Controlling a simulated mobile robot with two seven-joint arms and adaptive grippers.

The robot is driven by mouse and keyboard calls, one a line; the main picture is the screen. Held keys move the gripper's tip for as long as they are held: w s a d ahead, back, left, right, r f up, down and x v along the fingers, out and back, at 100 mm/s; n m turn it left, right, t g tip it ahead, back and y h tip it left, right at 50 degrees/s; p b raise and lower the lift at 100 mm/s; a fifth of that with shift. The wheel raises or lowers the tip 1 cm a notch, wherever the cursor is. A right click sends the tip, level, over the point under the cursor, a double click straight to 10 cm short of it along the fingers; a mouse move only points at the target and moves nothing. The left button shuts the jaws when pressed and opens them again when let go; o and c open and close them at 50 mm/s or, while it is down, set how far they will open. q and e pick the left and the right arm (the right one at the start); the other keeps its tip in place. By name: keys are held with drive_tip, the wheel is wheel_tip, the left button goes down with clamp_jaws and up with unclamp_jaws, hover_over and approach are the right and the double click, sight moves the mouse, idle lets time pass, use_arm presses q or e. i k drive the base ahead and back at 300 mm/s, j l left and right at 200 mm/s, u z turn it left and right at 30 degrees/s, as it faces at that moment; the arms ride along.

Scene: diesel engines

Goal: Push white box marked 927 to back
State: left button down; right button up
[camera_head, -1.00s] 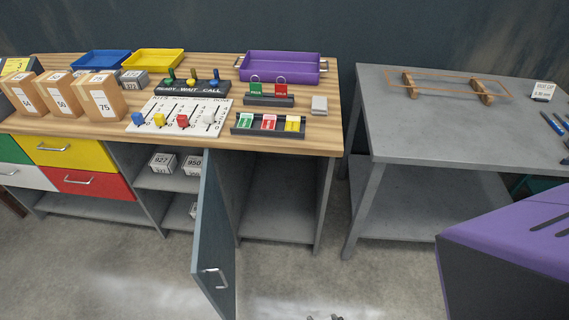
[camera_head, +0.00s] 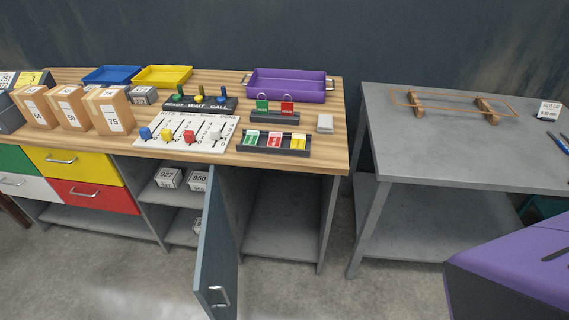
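The white box marked 927 (camera_head: 168,179) sits on the upper shelf inside the open cupboard under the wooden-topped bench, near the shelf's left side. A second white box marked 950 (camera_head: 198,181) stands to its right, partly hidden by the cupboard door. The blue-grey cupboard door (camera_head: 217,245) stands open, swung out toward me. Neither of my grippers shows in the head view.
Another white box on the lower shelf is mostly hidden by the door. Coloured drawers (camera_head: 92,195) are left of the cupboard. A grey table (camera_head: 450,140) stands at right, with floor between. A purple-topped object (camera_head: 515,260) fills the lower right.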

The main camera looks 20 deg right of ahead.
sight(171, 178)
drive_tip(key=i+j+z, duration=0.1)
drive_tip(key=z, duration=0.25)
drive_tip(key=j+z, duration=0.2)
drive_tip(key=z, duration=0.15)
drive_tip(key=i+j+z, duration=0.1)
drive_tip(key=z, duration=0.25)
drive_tip(key=j+z, duration=0.4)
drive_tip(key=j, duration=1.7)
drive_tip(key=k+j+z, duration=0.1)
drive_tip(key=j, duration=0.9)
